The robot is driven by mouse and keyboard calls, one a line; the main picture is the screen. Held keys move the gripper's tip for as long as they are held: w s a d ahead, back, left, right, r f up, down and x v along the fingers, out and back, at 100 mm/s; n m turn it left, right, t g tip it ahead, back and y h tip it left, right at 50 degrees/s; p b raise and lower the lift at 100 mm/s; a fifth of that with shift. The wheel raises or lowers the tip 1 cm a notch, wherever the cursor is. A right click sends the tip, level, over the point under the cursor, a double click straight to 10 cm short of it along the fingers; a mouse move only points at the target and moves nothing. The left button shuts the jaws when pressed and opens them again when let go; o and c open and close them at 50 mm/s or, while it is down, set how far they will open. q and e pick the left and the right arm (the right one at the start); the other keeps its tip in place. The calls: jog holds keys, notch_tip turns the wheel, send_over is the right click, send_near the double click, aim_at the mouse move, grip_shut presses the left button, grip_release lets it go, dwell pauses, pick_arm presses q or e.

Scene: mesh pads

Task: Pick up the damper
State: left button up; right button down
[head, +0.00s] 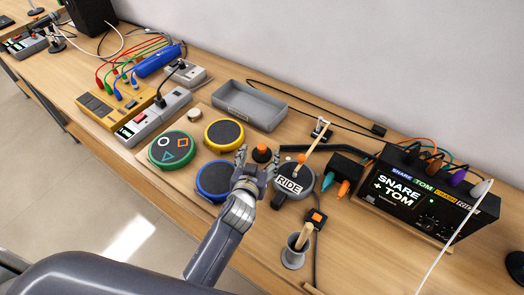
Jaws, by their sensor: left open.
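My left gripper (256,161) reaches in from the bottom, open, with its fingers spread above the pads. A small black piece with an orange top (262,152) shows at its fingertips, between the blue-rimmed pad and the grey RIDE pad. It may be the damper, but I cannot tell for certain. It does not look gripped; whether a finger touches it is unclear. The gripper hides part of the blue-rimmed pad (213,178) and the left edge of the RIDE pad (290,184). My right gripper is not in view.
A green-rimmed pad (171,148) and a yellow-rimmed pad (224,133) lie left. A drumstick (317,139) slants over the RIDE pad. A grey tray (252,103) is behind. A black sound module (420,199) stands right. A grey cup (293,258) holds a stick in front.

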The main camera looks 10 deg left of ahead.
aim_at(261, 151)
pick_arm(q)
jog(key=shift+w+f, duration=0.1)
jog(key=shift+w, duration=0.45)
jog(key=p+x, duration=0.1)
jog(key=x, duration=0.3)
jog(key=shift+w+a+f, duration=0.1)
jog(key=shift+f, duration=0.05)
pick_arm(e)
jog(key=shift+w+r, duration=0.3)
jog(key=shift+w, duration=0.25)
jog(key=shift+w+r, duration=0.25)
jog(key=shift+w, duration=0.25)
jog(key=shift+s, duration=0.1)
pick_arm(q)
jog(key=c, duration=1.1)
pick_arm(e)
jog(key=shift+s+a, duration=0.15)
